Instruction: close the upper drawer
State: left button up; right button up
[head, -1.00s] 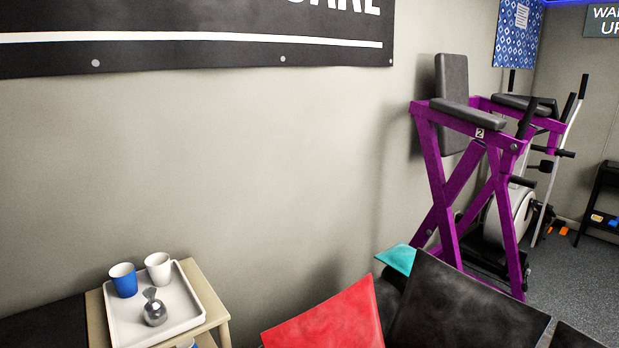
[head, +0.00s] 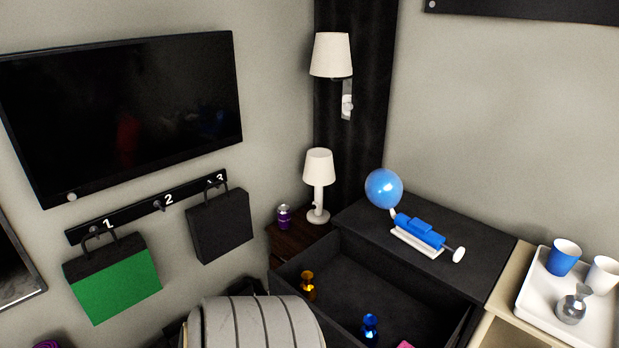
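The upper drawer (head: 292,281) of the black dresser (head: 465,256) is pulled out, and its inside shows in the head view. Inside it are an orange-gold bottle (head: 307,285), a blue bottle (head: 369,329) and part of a pink item (head: 406,344). On the dresser top are a blue balloon (head: 384,188) and a blue and white pump-like device (head: 419,234). Neither of my grippers is in view.
A grey ribbed rounded object (head: 255,322) stands left of the drawer. A dark side table (head: 288,243) holds a lamp (head: 318,185) and a purple jar (head: 284,217). At right, a white tray (head: 529,309) with cups stands on a light wooden stand. Bags hang on the left wall.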

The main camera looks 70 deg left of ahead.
aim_at(353, 280)
jog(key=k+u, duration=0.2)
jog(key=u, duration=1.75)
